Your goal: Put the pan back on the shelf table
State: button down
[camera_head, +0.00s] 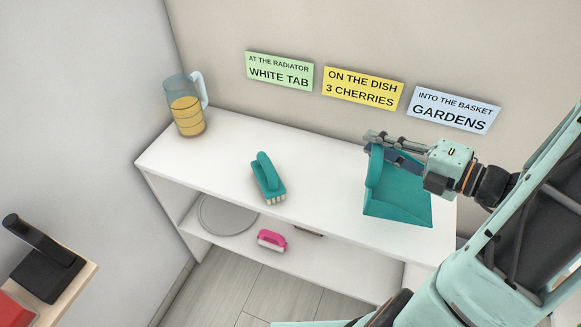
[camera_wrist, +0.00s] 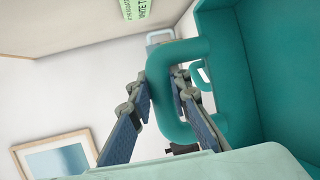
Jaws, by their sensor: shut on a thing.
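The pan is a teal dustpan (camera_head: 398,192) at the right end of the white shelf table (camera_head: 325,185). My gripper (camera_head: 371,141) reaches in from the right, behind the pan. In the wrist view my gripper's fingers are shut on the pan's looped handle (camera_wrist: 194,48), and the pan's tray (camera_wrist: 262,75) fills the right side. The pan is over the table's top near its front edge. I cannot tell whether it touches the top or hangs just above it.
A teal brush (camera_head: 268,180) lies mid-table and a jug of yellow liquid (camera_head: 186,115) stands at the left end. A grey round plate (camera_head: 228,216) and a pink brush (camera_head: 271,240) are on the lower shelf. The wall with signs (camera_head: 362,91) is close behind.

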jog(key=s+d+r+m+t+h, duration=0.1)
jog(key=s+r+t, duration=0.1)
jog(key=s, duration=0.4)
jog(key=w+f, duration=0.1)
jog(key=w, duration=0.1)
jog(key=w+f+b, duration=0.1)
jog(key=w, duration=0.2)
jog(key=w+f+b, duration=0.1)
jog(key=w, duration=0.1)
jog(key=shift+w+a+f, duration=0.3)
jog(key=shift+w, duration=0.05)
jog(key=w+f+b, duration=0.2)
jog(key=w+f, duration=0.4)
jog(key=f, duration=0.3)
jog(key=shift+a, duration=0.3)
jog(key=shift+f, duration=0.2)
jog(key=c, duration=1.9)
grip_release()
jog(key=shift+o, duration=0.5)
jog(key=shift+r, duration=0.1)
